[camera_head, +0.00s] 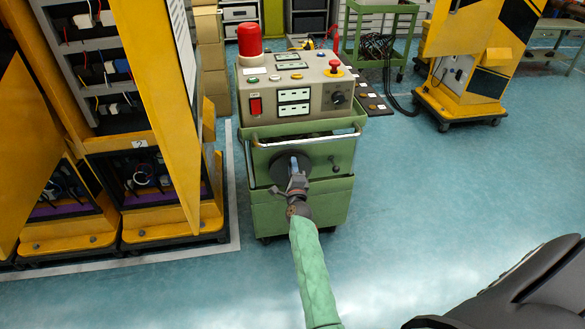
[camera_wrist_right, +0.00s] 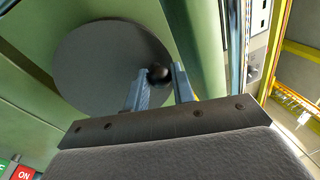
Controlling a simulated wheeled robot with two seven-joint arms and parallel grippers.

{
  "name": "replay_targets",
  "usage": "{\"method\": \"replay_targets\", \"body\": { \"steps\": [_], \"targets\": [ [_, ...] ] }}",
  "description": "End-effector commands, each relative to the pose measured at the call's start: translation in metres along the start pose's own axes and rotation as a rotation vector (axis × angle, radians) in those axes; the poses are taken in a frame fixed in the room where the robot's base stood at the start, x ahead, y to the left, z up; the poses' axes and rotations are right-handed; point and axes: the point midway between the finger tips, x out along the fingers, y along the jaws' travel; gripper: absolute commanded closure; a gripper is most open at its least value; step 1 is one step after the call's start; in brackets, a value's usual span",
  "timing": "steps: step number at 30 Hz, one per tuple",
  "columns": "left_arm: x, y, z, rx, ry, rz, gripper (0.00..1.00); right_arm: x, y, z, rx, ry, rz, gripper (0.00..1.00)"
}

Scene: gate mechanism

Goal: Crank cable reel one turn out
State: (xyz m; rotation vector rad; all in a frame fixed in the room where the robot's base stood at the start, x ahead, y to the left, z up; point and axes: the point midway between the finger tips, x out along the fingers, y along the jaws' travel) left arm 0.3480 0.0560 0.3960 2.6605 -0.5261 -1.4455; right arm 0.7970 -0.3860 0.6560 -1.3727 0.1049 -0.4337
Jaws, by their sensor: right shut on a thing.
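The cable reel (camera_head: 280,172) is a dark round disc on the front of a green wheeled cart (camera_head: 262,208). In the right wrist view the reel (camera_wrist_right: 95,70) is a plain grey disc with a round black crank knob (camera_wrist_right: 158,72) near its edge. My right gripper (camera_head: 295,175) is at the reel's front. In the wrist view its two blue-grey fingers (camera_wrist_right: 160,80) stand on either side of the knob and are shut on it. The gripper hides part of the reel in the head view. My left gripper is not in view.
A control box (camera_head: 292,88) with a red beacon (camera_head: 250,39) and buttons tops the cart, above a metal handle bar (camera_head: 305,140). Yellow cabinets (camera_head: 160,120) stand close on the left. A yellow wheeled unit (camera_head: 462,75) stands back right. The blue floor (camera_head: 430,190) right of the cart is clear.

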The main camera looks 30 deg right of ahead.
Motion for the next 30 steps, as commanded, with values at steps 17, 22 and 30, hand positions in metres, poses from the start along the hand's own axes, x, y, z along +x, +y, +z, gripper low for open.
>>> {"method": "replay_targets", "body": {
  "steps": [17,22,30],
  "targets": [
    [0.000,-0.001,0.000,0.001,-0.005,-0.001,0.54,-0.008,0.000,-0.001,-0.002,0.001,0.001,0.55],
    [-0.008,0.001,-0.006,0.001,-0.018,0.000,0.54,-0.030,0.000,-0.001,-0.002,0.000,0.002,0.55],
    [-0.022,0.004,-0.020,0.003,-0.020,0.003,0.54,-0.066,0.000,-0.002,-0.002,0.001,0.000,0.55]
  ]
}}
